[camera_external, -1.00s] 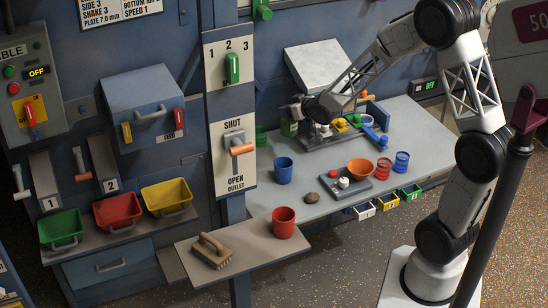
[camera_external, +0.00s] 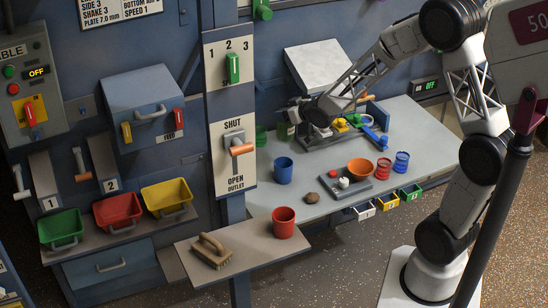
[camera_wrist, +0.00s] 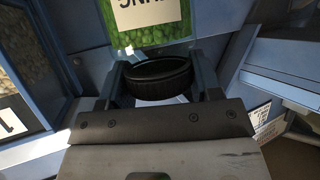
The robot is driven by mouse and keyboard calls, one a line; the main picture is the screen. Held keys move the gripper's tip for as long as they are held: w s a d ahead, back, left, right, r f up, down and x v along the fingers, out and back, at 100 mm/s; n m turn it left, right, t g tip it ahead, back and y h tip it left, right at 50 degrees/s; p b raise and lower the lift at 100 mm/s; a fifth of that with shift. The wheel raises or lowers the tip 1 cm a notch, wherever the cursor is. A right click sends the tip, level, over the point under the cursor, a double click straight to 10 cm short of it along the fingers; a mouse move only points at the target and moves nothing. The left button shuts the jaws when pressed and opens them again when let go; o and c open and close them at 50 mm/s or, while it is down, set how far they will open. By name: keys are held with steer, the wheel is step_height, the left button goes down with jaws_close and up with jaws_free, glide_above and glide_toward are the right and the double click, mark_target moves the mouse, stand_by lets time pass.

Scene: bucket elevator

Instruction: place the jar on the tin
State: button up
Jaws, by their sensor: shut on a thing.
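My gripper (camera_external: 298,112) is at the back left of the grey bench, beside the wall panel. In the wrist view its two fingers (camera_wrist: 160,88) are shut on the sides of a round black lid. This appears to be the top of the jar (camera_wrist: 158,80). The jar's body is mostly hidden beneath the lid; in the external view a small greenish body (camera_external: 286,131) shows under the gripper. A red can-like container (camera_external: 384,168) and a blue one (camera_external: 402,162) stand at the bench's right; I cannot tell which thing is the tin.
A red cup (camera_external: 284,222) and a brush (camera_external: 212,251) rest on the front shelf. Bench space is clear at the right.

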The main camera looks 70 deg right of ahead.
steer(key=a+r+n+y, duration=0.1)
steer(key=a+r, duration=0.1)
steer(key=a, duration=0.8)
steer(key=shift+s+a+y, duration=0.2)
steer(key=shift+s+y, duration=0.1)
steer(key=shift+s, duration=0.15)
steer(key=shift+w+f, duration=0.1)
steer(key=w+d, duration=0.2)
steer(key=w, duration=0.5)
steer(key=w+d+f, duration=0.1)
steer(key=w+d, duration=0.2)
steer(key=w, duration=0.5)
steer(key=shift+d+f, duration=0.2)
steer(key=shift+d, duration=0.1)
steer(key=shift+f, duration=0.1)
steer(key=shift+f, duration=1.65)
steer(key=shift+f, duration=0.15)
steer(key=o, duration=1.5)
steer(key=shift+s, duration=0.1)
